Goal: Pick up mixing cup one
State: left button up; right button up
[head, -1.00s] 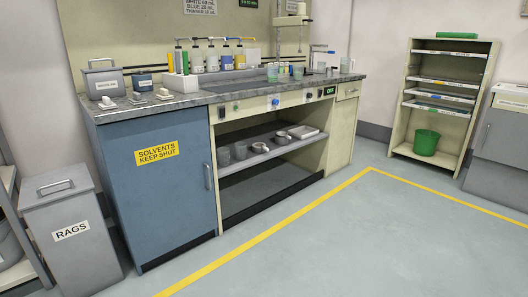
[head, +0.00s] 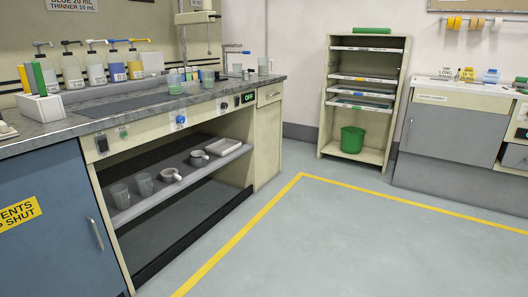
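Several clear cups (head: 207,77) stand close together on the grey counter (head: 270,83), below the stand at the back. Two more clear cups stand on the open shelf under the counter, a left one (head: 120,196) and a right one (head: 144,184). No label readable at this size shows which of these is mixing cup one. Neither of my grippers is in view.
Pump bottles (head: 98,70) line the back of the counter, beside a white box (head: 40,107). Small grey pots (head: 198,158) and a pale tray (head: 223,147) share the shelf. A rack (head: 393,130) holds a green bucket (head: 352,139). The floor in front is clear.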

aim_at(207, 75)
jog(key=i+u, duration=0.2)
jog(key=i, duration=0.55)
jog(key=i+l+u, duration=0.2)
jog(key=i, duration=0.55)
